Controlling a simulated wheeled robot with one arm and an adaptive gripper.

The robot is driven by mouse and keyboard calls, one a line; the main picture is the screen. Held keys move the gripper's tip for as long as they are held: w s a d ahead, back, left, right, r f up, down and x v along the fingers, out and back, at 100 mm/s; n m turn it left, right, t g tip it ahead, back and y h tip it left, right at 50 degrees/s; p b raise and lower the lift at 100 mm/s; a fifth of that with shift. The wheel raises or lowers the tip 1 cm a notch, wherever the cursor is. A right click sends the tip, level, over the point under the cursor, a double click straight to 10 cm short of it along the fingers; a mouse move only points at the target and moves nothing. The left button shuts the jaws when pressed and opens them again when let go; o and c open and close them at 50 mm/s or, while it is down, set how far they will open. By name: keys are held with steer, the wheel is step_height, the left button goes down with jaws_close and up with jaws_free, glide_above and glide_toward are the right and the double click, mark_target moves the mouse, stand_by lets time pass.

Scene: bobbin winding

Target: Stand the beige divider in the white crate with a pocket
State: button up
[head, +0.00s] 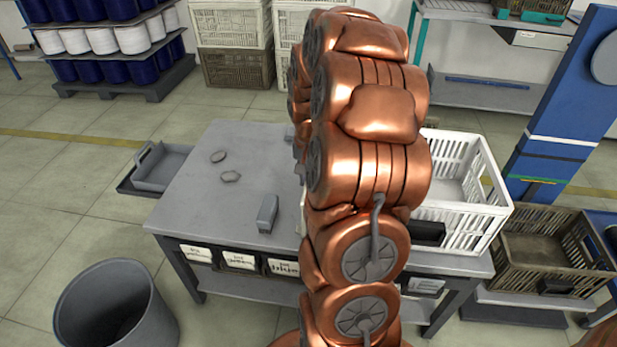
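The white crate (486,222) stands on the right end of the grey table, with slatted walls and a dark plate on its front. My copper-coloured arm rises through the middle of the head view and covers the crate's left part. The visible right part of its inside looks empty.
A grey bin (115,305) stands front left, a brown crate (545,250) at right. The table's left part is mostly clear.

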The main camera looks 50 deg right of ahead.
jaws_close()
steer(key=shift+r, duration=0.1)
step_height(320, 180, up, 2)
steer(key=shift+w+r+p, duration=0.1)
steer(key=shift+p, duration=0.25)
steer(key=shift+r+p, duration=0.75)
steer(key=shift+r, duration=2.05)
